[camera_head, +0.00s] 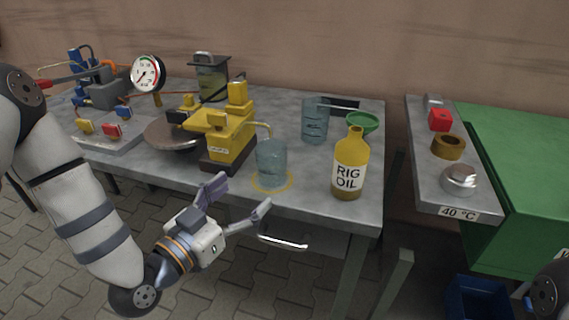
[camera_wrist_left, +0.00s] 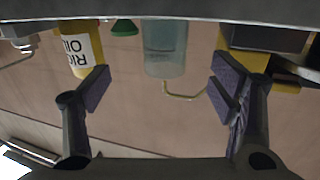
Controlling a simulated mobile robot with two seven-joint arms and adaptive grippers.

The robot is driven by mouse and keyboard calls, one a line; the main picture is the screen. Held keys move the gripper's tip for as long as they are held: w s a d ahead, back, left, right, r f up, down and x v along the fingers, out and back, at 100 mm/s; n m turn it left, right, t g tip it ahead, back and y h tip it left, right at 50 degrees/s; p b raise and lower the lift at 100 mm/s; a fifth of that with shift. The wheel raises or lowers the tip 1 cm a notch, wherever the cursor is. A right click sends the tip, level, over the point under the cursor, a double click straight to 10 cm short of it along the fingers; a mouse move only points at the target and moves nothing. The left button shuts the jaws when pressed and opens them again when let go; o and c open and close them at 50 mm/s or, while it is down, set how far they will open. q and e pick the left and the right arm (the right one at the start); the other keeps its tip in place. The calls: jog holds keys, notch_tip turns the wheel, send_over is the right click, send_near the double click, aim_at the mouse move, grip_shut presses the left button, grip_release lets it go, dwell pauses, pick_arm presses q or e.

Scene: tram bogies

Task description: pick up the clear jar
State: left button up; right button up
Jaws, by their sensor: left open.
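A clear bluish jar (camera_head: 271,163) stands upright near the front edge of the grey table, on a yellow ring marking, under the thin spout of a yellow machine. A second clear jar (camera_head: 314,122) with markings stands further back. My left gripper (camera_head: 239,196) is open and empty, in front of the table edge, with its fingers pointing toward the near jar but apart from it. In the left wrist view, which looks upside down, a clear jar (camera_wrist_left: 165,48) shows beyond and between the open fingers (camera_wrist_left: 160,82). My right gripper is not in view.
The yellow machine (camera_head: 232,140) stands left of the near jar, and a RIG OIL bottle (camera_head: 350,165) stands to its right. A green funnel (camera_head: 362,122) is behind the bottle. A drawer handle (camera_head: 283,242) juts out below the table edge.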

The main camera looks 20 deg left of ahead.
aim_at(272, 164)
pick_arm(q)
jog(key=x, duration=0.7)
jog(key=b+x, duration=0.1)
jog(key=x, duration=0.3)
jog(key=shift+w+a+f, duration=0.15)
jog(key=shift+w+a, duration=0.1)
jog(key=shift+w, duration=0.2)
jog(key=c, duration=1.3)
